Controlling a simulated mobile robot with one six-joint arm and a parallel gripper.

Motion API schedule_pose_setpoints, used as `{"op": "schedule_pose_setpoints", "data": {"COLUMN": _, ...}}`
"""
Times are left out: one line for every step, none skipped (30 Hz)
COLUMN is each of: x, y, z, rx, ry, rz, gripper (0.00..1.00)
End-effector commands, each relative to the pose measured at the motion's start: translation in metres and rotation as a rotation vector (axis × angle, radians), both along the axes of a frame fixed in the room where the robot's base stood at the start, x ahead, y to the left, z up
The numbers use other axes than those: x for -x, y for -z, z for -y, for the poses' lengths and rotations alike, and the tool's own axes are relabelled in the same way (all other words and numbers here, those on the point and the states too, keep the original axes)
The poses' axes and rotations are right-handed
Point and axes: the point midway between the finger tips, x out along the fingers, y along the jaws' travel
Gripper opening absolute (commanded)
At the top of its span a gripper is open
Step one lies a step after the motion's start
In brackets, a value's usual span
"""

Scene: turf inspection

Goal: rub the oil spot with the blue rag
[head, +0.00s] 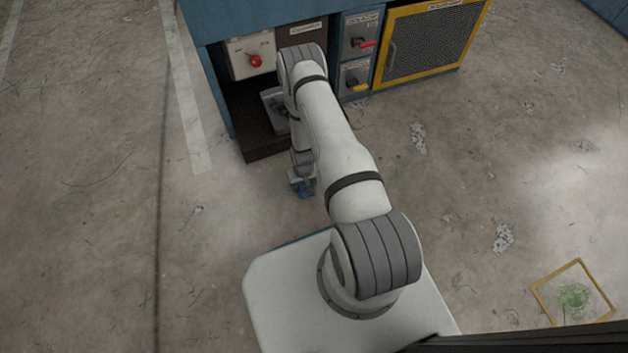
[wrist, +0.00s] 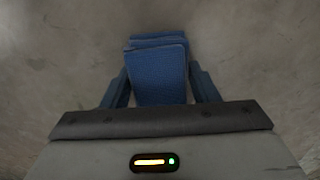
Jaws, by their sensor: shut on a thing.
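My gripper (wrist: 160,85) is shut on the blue rag (wrist: 158,70), a folded blue cloth standing out between the two blue-grey fingers in the wrist view. In the head view my gripper (head: 302,183) points down just in front of the cabinet, and the rag shows as a small blue patch at its tip, low over the concrete floor. I cannot tell whether the rag touches the floor. I see no clear oil spot in either view. The wrist view shows only plain grey concrete around the rag.
A blue cabinet (head: 217,100) stands behind the arm, with a red knob (head: 255,61), switch panels and a yellow-framed mesh panel (head: 427,45). Its dark open bay is close to the gripper. A yellow square frame (head: 543,305) lies at lower right. Floor left is clear.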

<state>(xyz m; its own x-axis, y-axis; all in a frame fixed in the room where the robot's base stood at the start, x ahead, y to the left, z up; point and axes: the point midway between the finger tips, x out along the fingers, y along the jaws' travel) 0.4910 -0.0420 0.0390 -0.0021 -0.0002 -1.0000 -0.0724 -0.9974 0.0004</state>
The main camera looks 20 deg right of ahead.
Motion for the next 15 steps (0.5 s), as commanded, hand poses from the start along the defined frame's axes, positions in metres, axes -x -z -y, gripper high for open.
{"op": "schedule_pose_setpoints", "data": {"x": -0.001, "y": -0.01, "z": 0.0, "rx": 0.0, "ry": 0.0, "rz": 0.001, "gripper": 0.36}}
{"op": "schedule_pose_setpoints", "data": {"x": -0.001, "y": -0.016, "z": 0.0, "rx": 0.0, "ry": 0.0, "rz": 0.002, "gripper": 0.36}}
{"op": "schedule_pose_setpoints", "data": {"x": 0.0, "y": -0.023, "z": 0.0, "rx": 0.0, "ry": 0.0, "rz": 0.001, "gripper": 0.36}}
{"op": "schedule_pose_setpoints", "data": {"x": 0.0, "y": -0.025, "z": 0.0, "rx": 0.0, "ry": 0.001, "rz": 0.0, "gripper": 0.36}}
{"op": "schedule_pose_setpoints", "data": {"x": 0.0, "y": -0.027, "z": 0.0, "rx": 0.0, "ry": 0.001, "rz": 0.0, "gripper": 0.36}}
{"op": "schedule_pose_setpoints", "data": {"x": 0.0, "y": -0.031, "z": 0.001, "rx": 0.0, "ry": 0.001, "rz": 0.001, "gripper": 0.36}}
{"op": "schedule_pose_setpoints", "data": {"x": 0.0, "y": -0.034, "z": 0.001, "rx": 0.0, "ry": 0.001, "rz": 0.001, "gripper": 0.36}}
{"op": "schedule_pose_setpoints", "data": {"x": 0.0, "y": -0.036, "z": 0.001, "rx": 0.0, "ry": 0.001, "rz": 0.001, "gripper": 0.36}}
{"op": "schedule_pose_setpoints", "data": {"x": 0.0, "y": -0.04, "z": 0.001, "rx": 0.0, "ry": 0.002, "rz": 0.001, "gripper": 0.36}}
{"op": "schedule_pose_setpoints", "data": {"x": 0.0, "y": -0.043, "z": 0.001, "rx": 0.0, "ry": 0.002, "rz": 0.001, "gripper": 0.36}}
{"op": "schedule_pose_setpoints", "data": {"x": 0.0, "y": -0.045, "z": 0.001, "rx": 0.0, "ry": 0.002, "rz": 0.001, "gripper": 0.36}}
{"op": "schedule_pose_setpoints", "data": {"x": 0.0, "y": -0.049, "z": 0.001, "rx": 0.0, "ry": 0.002, "rz": 0.0, "gripper": 0.36}}
{"op": "schedule_pose_setpoints", "data": {"x": 0.0, "y": -0.051, "z": 0.001, "rx": 0.0, "ry": 0.002, "rz": 0.0, "gripper": 0.36}}
{"op": "schedule_pose_setpoints", "data": {"x": 0.001, "y": -0.054, "z": 0.001, "rx": 0.0, "ry": 0.002, "rz": 0.0, "gripper": 0.36}}
{"op": "schedule_pose_setpoints", "data": {"x": 0.0, "y": -0.058, "z": 0.001, "rx": 0.0, "ry": 0.002, "rz": 0.0, "gripper": 0.36}}
